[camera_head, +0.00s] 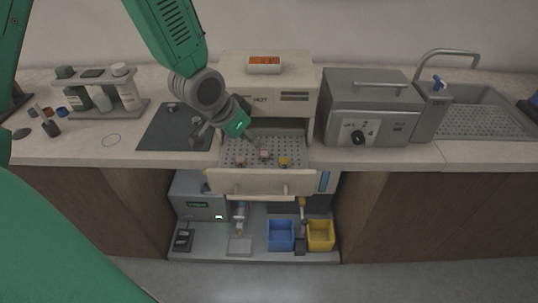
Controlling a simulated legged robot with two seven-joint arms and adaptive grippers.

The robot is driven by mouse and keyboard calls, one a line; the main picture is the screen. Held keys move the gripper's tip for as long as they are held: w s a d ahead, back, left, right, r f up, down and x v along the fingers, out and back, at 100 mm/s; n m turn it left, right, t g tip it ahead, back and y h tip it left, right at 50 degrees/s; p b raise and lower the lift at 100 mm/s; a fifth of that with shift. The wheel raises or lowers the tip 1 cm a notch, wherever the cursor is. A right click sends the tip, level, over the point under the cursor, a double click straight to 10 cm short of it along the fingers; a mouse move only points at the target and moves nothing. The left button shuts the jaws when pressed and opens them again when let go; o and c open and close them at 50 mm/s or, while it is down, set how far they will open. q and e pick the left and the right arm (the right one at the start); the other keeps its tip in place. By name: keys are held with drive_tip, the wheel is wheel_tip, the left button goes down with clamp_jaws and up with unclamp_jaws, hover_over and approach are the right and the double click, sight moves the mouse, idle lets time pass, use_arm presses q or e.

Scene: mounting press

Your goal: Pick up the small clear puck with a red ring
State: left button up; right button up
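Several small pieces sit on the perforated tray (231,150) of the pulled-out drawer in the middle unit. A small pinkish-red piece (265,155) near the tray's middle looks like the clear puck with a red ring, but it is too small to be sure. A dark reddish piece (240,162) lies to its left and a yellow one (285,161) to its right. My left gripper (257,146) comes down from the upper left, its tip just above and left of the middle piece. Its fingers are too small to read. My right gripper is not in view.
The drawer front (263,184) with its handle sticks out below the tray. A grey box machine (368,112) stands to the right and a bottle rack (98,92) to the left. A blue bin (280,234) and yellow bin (320,235) are on the lower shelf.

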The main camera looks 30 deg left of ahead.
sight(263, 153)
use_arm(q)
drive_tip(key=x, duration=0.4)
drive_tip(key=shift+w+a+f, duration=0.1)
drive_tip(key=shift+a, duration=0.1)
drive_tip(key=shift+w+a+f, duration=0.15)
drive_tip(key=shift+f, duration=0.3)
drive_tip(key=x, duration=0.3)
drive_tip(key=shift+w+f, duration=0.1)
drive_tip(key=shift+f, duration=0.2)
drive_tip(key=shift+w+d+f, duration=0.25)
drive_tip(key=shift+d+f, duration=0.05)
drive_tip(key=shift+d, duration=0.15)
drive_tip(key=shift+s, duration=0.1)
drive_tip(key=shift+c, duration=0.5)
drive_tip(key=c, duration=0.6)
drive_tip(key=shift+a, duration=0.15)
